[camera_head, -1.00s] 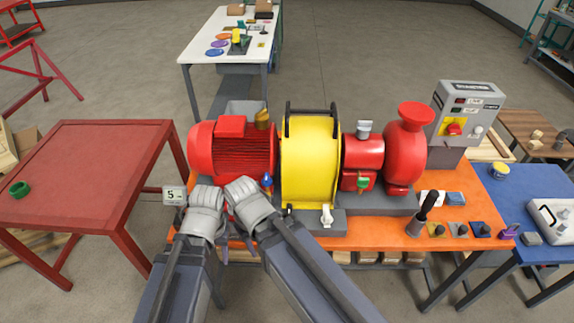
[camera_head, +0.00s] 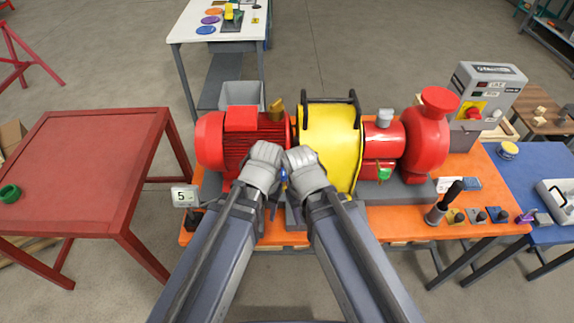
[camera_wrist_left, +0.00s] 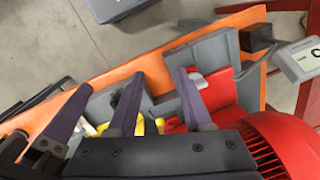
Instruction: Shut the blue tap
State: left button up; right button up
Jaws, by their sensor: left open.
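The blue tap (camera_head: 284,178) is a small blue piece low at the front of the skid, between the red motor (camera_head: 222,142) and the yellow guard (camera_head: 330,140). My two grippers mostly cover it. My left gripper (camera_head: 273,192) is just left of it, and its purple fingers stand apart in the left wrist view (camera_wrist_left: 158,105). I cannot make out the tap between them there. My right gripper (camera_head: 296,190) is just right of the tap. One purple finger at the left of the wrist view (camera_wrist_left: 62,125) seems to be its own; its opening is hidden.
A red pump (camera_head: 427,140) and a green handle (camera_head: 385,174) are to the right. A small display reading 5 (camera_head: 184,196) stands left of my left arm. The orange bench (camera_head: 400,220) has a dark-handled tool (camera_head: 443,203) on it. A red table (camera_head: 80,165) is at left.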

aim_at(283, 171)
pick_arm(q)
jog(key=w+d+r+n+p, duration=0.1)
jog(key=w+d+r+p, duration=0.1)
jog(key=w, duration=0.3)
jog(key=w+d+r+n+p, duration=0.1)
jog(key=w+r+p, duration=0.1)
jog(key=w, duration=0.3)
jog(key=w+d+r+n+h+p, duration=0.1)
jog(key=w+d+r+p, duration=0.1)
jog(key=w, duration=0.4)
jog(key=shift+d+r, duration=0.3)
jog(key=shift+d, duration=0.05)
jog(key=shift+f, duration=0.1)
jog(key=shift+s+f+b, duration=0.1)
jog(key=shift+f+b, duration=0.15)
jog(key=shift+b, duration=0.05)
notch_tip(283, 171, down, 7)
jog(key=b, duration=0.7)
jog(key=shift+f, duration=0.15)
grip_shut()
